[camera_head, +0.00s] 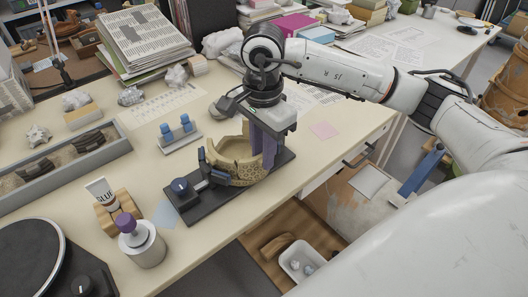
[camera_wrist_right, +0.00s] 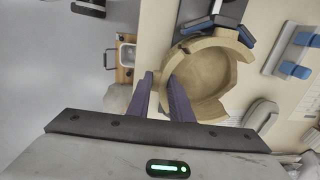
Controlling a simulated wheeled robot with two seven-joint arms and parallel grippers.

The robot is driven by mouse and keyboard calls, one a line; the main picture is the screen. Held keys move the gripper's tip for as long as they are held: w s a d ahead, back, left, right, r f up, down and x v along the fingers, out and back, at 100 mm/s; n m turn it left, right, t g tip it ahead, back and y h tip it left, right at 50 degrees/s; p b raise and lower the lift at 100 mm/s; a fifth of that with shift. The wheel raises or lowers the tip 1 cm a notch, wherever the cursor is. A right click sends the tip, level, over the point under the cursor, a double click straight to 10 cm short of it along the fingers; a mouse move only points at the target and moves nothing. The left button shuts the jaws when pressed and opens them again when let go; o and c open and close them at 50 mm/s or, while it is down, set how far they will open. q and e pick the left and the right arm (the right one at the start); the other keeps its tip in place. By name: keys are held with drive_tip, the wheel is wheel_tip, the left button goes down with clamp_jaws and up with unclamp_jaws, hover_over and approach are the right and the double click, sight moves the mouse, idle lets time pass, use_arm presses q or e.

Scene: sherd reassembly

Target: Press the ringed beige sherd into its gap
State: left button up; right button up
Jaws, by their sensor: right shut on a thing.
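A beige bowl (camera_head: 226,161) with a broken, stepped rim stands in a dark clamp fixture (camera_head: 190,207) on the table; its lower wall has a patterned band. It also shows from above in the wrist view (camera_wrist_right: 207,102). My right gripper (camera_head: 263,158) points down at the bowl's right side, its purple fingers against the wall there. In the wrist view the fingers (camera_wrist_right: 162,92) are shut on a thin beige sherd (camera_wrist_right: 159,88) at the bowl's edge. The fingers hide most of the sherd, so I cannot tell whether it is seated or its ring marking. My left gripper is out of view.
A stand with blue-topped pegs (camera_head: 178,133) is behind the bowl. A glue tube (camera_head: 102,192) in a wooden holder and a purple-knobbed jar (camera_head: 142,243) stand at front left. A grey tray (camera_head: 62,165) and dark turntable (camera_head: 45,262) lie further left. The table's front edge is close.

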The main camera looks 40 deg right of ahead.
drive_tip(key=shift+w, duration=0.1)
idle(0.3)
drive_tip(key=shift+w+a, duration=0.1)
drive_tip(key=shift+w, duration=0.1)
drive_tip(key=shift+f+b, duration=0.35)
drive_tip(key=shift+b, duration=0.3)
idle(1.0)
drive_tip(key=shift+s+f, duration=0.1)
drive_tip(key=shift+f, duration=0.1)
idle(1.4)
drive_tip(key=o, duration=1)
drive_tip(key=shift+c, duration=0.2)
